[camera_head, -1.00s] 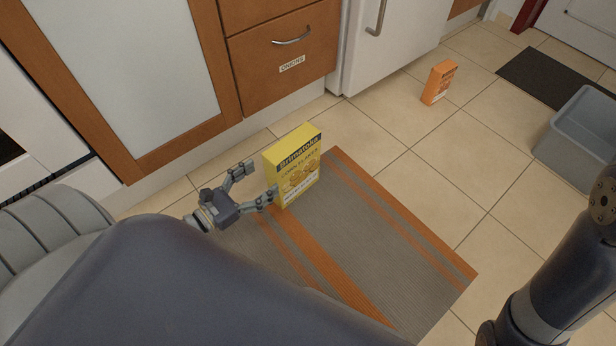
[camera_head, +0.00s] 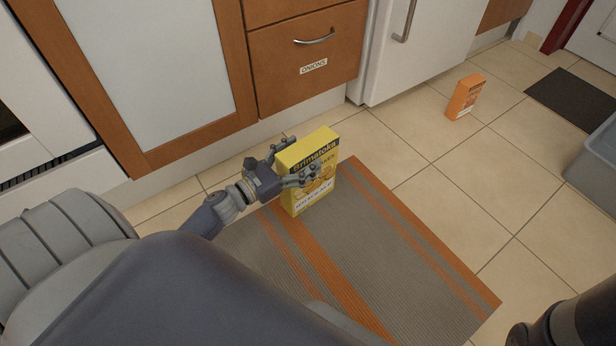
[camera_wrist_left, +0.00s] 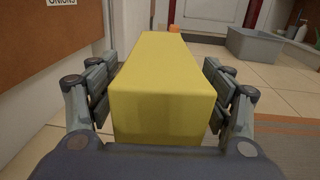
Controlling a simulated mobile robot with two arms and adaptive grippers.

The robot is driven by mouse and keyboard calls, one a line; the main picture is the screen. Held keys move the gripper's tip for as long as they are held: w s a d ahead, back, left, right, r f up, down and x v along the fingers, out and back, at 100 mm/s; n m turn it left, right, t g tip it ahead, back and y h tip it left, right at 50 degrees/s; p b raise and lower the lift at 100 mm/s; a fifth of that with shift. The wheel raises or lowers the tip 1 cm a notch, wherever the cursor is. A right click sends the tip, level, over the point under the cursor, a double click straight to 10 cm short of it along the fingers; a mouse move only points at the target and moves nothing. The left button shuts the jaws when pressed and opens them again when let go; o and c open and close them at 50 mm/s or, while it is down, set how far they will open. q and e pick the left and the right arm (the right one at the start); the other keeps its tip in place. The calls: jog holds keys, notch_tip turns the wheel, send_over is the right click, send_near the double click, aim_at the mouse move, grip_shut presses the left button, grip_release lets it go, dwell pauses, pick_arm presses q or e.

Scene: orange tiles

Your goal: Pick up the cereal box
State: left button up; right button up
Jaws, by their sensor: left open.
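The yellow cereal box (camera_head: 309,173) stands upright at the far left corner of the striped rug, in front of the cabinet. My left gripper (camera_head: 298,163) is open with one finger on each side of the box. The near finger crosses the box's printed front, and the far finger is partly hidden behind the box. In the left wrist view the box (camera_wrist_left: 163,95) fills the space between the two open fingers, with gaps visible beside it.
The striped rug (camera_head: 390,255) lies on beige tiles. An orange box (camera_head: 465,97) stands farther back right. A grey bin (camera_head: 600,165) is at the right edge, near a dark mat (camera_head: 575,103). The wooden cabinet drawer (camera_head: 307,65) rises close behind the cereal box.

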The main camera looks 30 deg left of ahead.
pick_arm(q)
jog(key=shift+w+d, duration=0.1)
jog(key=shift+w, duration=0.35)
jog(key=shift+c, duration=0.3)
grip_shut()
jog(key=shift+r, duration=0.1)
jog(key=shift+r, duration=0.1)
